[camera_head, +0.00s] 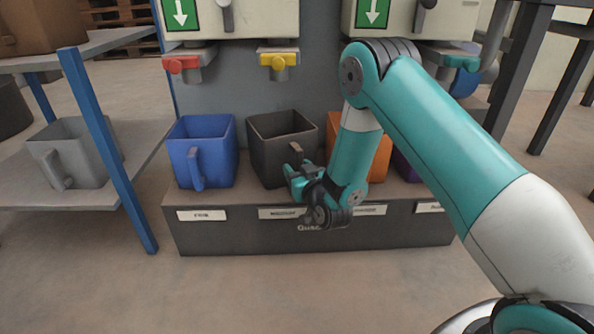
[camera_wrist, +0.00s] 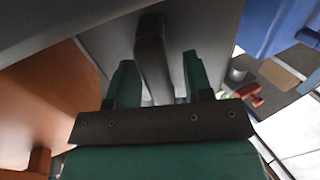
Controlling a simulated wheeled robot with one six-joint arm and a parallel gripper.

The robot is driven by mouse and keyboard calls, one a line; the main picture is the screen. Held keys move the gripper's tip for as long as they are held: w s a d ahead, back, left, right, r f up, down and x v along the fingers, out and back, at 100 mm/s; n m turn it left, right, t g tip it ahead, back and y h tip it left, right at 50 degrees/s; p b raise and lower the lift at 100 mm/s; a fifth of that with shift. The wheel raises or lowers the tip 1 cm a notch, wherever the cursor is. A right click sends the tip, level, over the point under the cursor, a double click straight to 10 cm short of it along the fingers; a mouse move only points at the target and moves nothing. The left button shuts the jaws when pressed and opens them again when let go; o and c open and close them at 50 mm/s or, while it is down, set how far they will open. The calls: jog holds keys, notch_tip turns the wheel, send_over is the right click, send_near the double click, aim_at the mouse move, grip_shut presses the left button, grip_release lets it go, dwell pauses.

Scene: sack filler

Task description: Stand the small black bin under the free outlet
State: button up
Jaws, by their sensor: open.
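The small black bin (camera_head: 268,158) stands upright on a grey plinth, below the yellow outlet (camera_head: 280,60). Its handle (camera_head: 296,153) faces me. My gripper (camera_head: 296,174) is at this handle, in front of the bin. In the wrist view my gripper (camera_wrist: 160,78) is open, with one finger on each side of the dark handle (camera_wrist: 151,55). I cannot tell whether either finger touches it. The red outlet (camera_head: 183,65) is above the blue bin (camera_head: 205,140). A teal outlet (camera_head: 460,62) is at the right. My arm hides the outlet area between yellow and teal.
An orange bin (camera_head: 381,165) stands close right of the black bin, partly behind my arm, with a purple bin (camera_head: 404,168) beyond. The labelled plinth (camera_head: 240,235) carries them. A grey bin (camera_head: 88,157) sits on the left shelf (camera_head: 25,195). The front floor is clear.

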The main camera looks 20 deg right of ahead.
jog(key=shift+r, duration=0.2)
jog(key=s+p, duration=0.6)
jog(key=s, duration=0.6)
jog(key=s+a+r+n+g+y, duration=0.1)
jog(key=s+a+r+g+y, duration=0.1)
jog(key=a+r+g, duration=0.4)
jog(key=s+a+r+n+g+y, duration=0.15)
jog(key=a+r+g, duration=0.25)
jog(key=r, duration=0.5)
jog(key=s+r+n+g, duration=0.2)
jog(key=s+r+g, duration=0.2)
jog(key=s, duration=0.7)
jog(key=s+r+n+g, duration=0.2)
jog(key=s+r+g, duration=0.2)
jog(key=s, duration=0.7)
jog(key=shift+s+d+r, duration=0.35)
jog(key=shift+d+r, duration=0.1)
jog(key=shift+r, duration=0.2)
jog(key=shift+h, duration=0.25)
